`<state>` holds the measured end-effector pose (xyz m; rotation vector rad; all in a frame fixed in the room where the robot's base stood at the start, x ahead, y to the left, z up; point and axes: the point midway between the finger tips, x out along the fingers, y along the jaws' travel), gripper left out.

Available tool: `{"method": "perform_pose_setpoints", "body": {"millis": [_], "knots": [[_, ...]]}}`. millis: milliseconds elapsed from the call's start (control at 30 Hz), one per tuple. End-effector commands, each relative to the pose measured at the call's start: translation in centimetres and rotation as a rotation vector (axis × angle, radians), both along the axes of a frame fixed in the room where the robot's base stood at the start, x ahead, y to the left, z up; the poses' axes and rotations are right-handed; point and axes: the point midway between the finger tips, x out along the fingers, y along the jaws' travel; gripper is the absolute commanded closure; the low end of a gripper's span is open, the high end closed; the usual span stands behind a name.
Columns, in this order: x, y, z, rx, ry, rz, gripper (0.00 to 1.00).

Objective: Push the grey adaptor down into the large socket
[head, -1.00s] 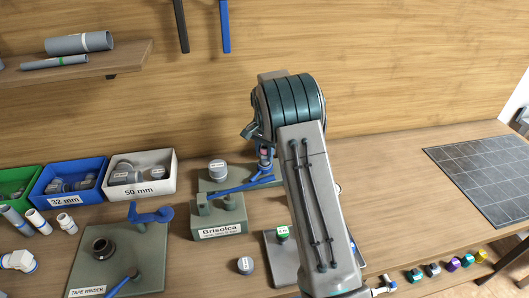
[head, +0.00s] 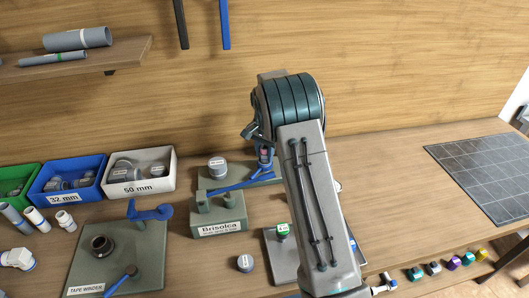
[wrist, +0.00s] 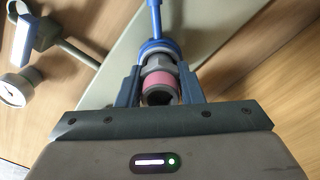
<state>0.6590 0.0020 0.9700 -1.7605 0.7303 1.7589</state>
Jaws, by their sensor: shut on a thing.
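My gripper (wrist: 160,78) is shut in the wrist view, its two blue fingers on either side of a grey adaptor (wrist: 157,61) with a pink band and a dark open bore facing the camera. A blue ring-like part (wrist: 157,46) with a blue rod lies just beyond the adaptor; I cannot tell whether they touch. The pink band also shows small in the head view, under my wrist above the back grey-green plate (head: 240,180). I cannot make out the large socket clearly, nor how deep the adaptor sits; my arm and fingers hide much there.
A grey cap (head: 217,168) stands to the left. The white 50 mm bin (head: 165,182) and tape winder base (head: 140,270) are further left.

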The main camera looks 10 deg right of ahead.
Motion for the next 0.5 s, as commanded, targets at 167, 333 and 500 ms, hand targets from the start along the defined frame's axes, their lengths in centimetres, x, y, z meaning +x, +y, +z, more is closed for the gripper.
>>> {"method": "perform_pose_setpoints", "body": {"millis": [167, 333, 500], "knots": [[0.0, 0.0, -0.11, 0.0, 0.0, 0.0, 0.89], [0.0, 0.0, -0.38, 0.0, 0.0, 0.0, 0.89], [0.01, 0.01, -0.63, 0.0, 0.0, 0.0, 0.89]]}}
